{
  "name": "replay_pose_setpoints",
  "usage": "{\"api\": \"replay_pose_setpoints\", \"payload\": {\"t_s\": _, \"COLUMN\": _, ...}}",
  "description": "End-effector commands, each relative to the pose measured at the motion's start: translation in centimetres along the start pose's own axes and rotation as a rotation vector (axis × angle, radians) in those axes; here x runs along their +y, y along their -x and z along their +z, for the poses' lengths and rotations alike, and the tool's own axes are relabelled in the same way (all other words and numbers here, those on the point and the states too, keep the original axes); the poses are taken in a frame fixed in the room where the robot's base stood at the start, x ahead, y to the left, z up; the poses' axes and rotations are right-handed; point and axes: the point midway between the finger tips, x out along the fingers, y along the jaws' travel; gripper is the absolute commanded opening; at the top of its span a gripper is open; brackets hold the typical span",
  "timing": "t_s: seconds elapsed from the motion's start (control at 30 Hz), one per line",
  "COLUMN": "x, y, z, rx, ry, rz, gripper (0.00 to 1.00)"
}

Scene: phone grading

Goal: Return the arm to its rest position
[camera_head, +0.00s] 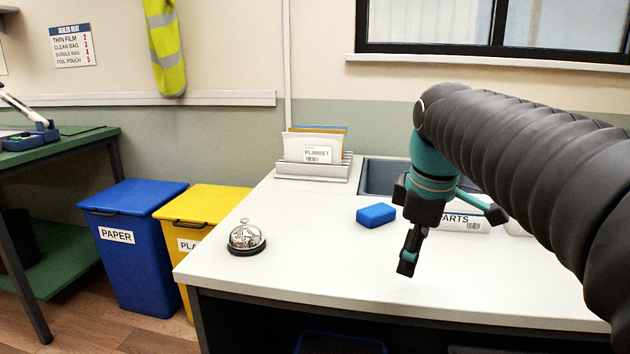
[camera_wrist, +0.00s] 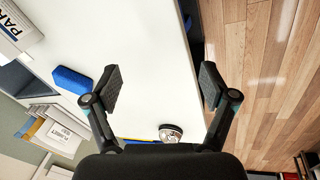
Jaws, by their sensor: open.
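My arm (camera_head: 520,150) reaches in from the right in the head view, bent down over the white table (camera_head: 310,285). My gripper (camera_head: 408,262) hangs above the table, to the right of a blue block (camera_head: 376,215). In the wrist view my gripper (camera_wrist: 160,88) has its two fingers spread wide, with nothing between them. The blue block (camera_wrist: 72,80) lies left of the fingers there. The table edge runs between the fingers, with wooden floor beyond it.
A silver bell (camera_head: 246,238) stands at the table's left front. A file rack (camera_head: 313,170) and a dark grey tray (camera_head: 383,178) are at the back. Blue (camera_head: 135,260) and yellow (camera_head: 195,285) bins stand left of the table.

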Motion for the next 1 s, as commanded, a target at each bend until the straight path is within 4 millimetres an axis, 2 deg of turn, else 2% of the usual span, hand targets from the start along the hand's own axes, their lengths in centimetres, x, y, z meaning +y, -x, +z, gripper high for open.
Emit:
{"api": "replay_pose_setpoints", "payload": {"t_s": 0.03, "x": -1.6, "y": -0.4, "z": 0.9, "rx": 0.011, "ry": -0.079, "rz": 0.018, "gripper": 0.84}}
{"api": "replay_pose_setpoints", "payload": {"t_s": 0.3, "x": -9.1, "y": -4.5, "z": 5.0, "rx": 0.095, "ry": -0.564, "rz": 0.094, "gripper": 0.84}}
{"api": "replay_pose_setpoints", "payload": {"t_s": 0.5, "x": -13.9, "y": -8.2, "z": 7.6, "rx": 0.169, "ry": -0.875, "rz": 0.122, "gripper": 0.84}}
{"api": "replay_pose_setpoints", "payload": {"t_s": 0.67, "x": -16.0, "y": -10.2, "z": 8.8, "rx": 0.206, "ry": -1.019, "rz": 0.127, "gripper": 0.84}}
{"api": "replay_pose_setpoints", "payload": {"t_s": 1.0, "x": -16.0, "y": -10.2, "z": 8.8, "rx": 0.206, "ry": -1.019, "rz": 0.127, "gripper": 0.84}}
